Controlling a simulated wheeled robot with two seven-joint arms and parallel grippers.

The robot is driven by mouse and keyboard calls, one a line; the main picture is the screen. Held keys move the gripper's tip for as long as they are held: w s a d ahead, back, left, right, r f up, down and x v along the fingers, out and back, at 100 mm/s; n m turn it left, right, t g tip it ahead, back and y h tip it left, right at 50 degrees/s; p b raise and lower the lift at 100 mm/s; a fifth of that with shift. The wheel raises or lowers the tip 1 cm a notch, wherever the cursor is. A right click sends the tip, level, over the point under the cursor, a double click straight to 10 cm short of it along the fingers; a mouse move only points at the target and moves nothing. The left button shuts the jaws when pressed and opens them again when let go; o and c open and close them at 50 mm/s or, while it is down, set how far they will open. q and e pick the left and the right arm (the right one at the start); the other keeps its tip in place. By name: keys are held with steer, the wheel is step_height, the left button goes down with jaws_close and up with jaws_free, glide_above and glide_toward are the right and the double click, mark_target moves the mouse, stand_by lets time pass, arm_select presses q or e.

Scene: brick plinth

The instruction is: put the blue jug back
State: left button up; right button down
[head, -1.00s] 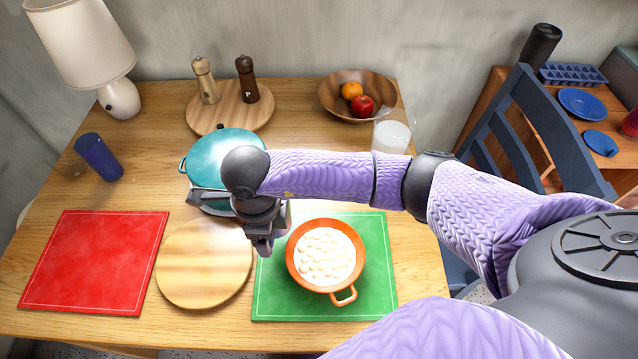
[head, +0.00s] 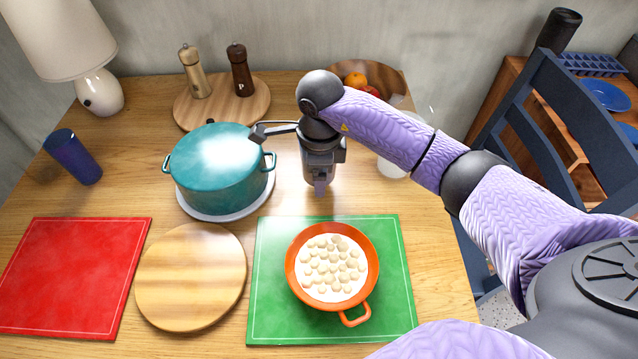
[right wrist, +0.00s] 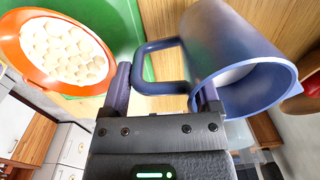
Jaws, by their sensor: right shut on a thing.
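The blue jug (right wrist: 238,65) shows in the right wrist view, with its open mouth towards the lower right and its handle (right wrist: 158,68) towards the gripper. My right gripper (right wrist: 163,88) is shut on that handle. In the head view this gripper (head: 320,188) points down between the teal pot and the fruit bowl, above the table behind the green mat. The jug cannot be made out there; my gripper and arm hide it. My left gripper is not in view.
The lidded teal pot (head: 222,165) stands close left of my gripper. An orange pan (head: 333,302) sits on the green mat (head: 265,320). A whitish glass (head: 392,168) and fruit bowl (head: 395,84) are partly behind my arm. A blue tumbler (head: 75,160) stands far left. The red mat (head: 70,275) is bare.

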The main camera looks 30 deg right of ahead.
step_height(320, 180, down, 3)
steer(key=shift+f+b, duration=0.1)
steer(key=shift+b, duration=0.4)
steer(key=shift+f, duration=0.1)
jaws_free()
step_height(320, 180, up, 11)
steer(key=p, duration=0.4)
steer(key=shift+s+r, duration=0.1)
steer(key=shift+r, duration=0.55)
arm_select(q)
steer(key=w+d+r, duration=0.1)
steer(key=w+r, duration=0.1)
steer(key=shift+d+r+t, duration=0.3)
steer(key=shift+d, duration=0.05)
